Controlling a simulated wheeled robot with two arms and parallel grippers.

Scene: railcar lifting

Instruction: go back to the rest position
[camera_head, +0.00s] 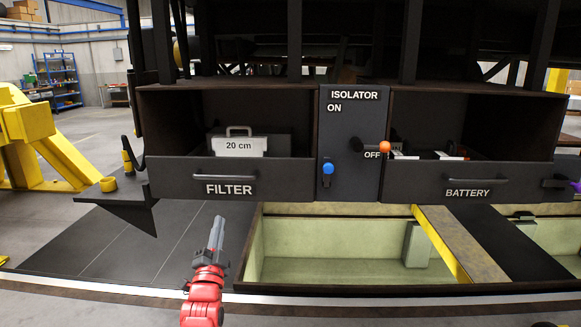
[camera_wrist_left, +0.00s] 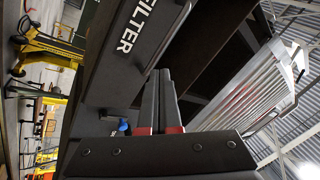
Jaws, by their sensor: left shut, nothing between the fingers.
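My left gripper (camera_head: 217,232) is shut and empty, pointing up in front of the railcar, below the FILTER drawer (camera_head: 190,172). Its two closed fingers also show in the left wrist view (camera_wrist_left: 160,95), with the drawer front (camera_wrist_left: 125,55) beyond them. It looks apart from the drawer handle (camera_head: 224,177). My right gripper is not in view.
A white filter block marked 20 cm (camera_head: 238,146) sits in the left compartment. The isolator panel (camera_head: 340,180) has an orange-tipped lever (camera_head: 385,147) by OFF. The BATTERY drawer (camera_head: 500,180) is at right. A pit (camera_head: 330,270) opens below; a yellow stand (camera_head: 30,130) is left.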

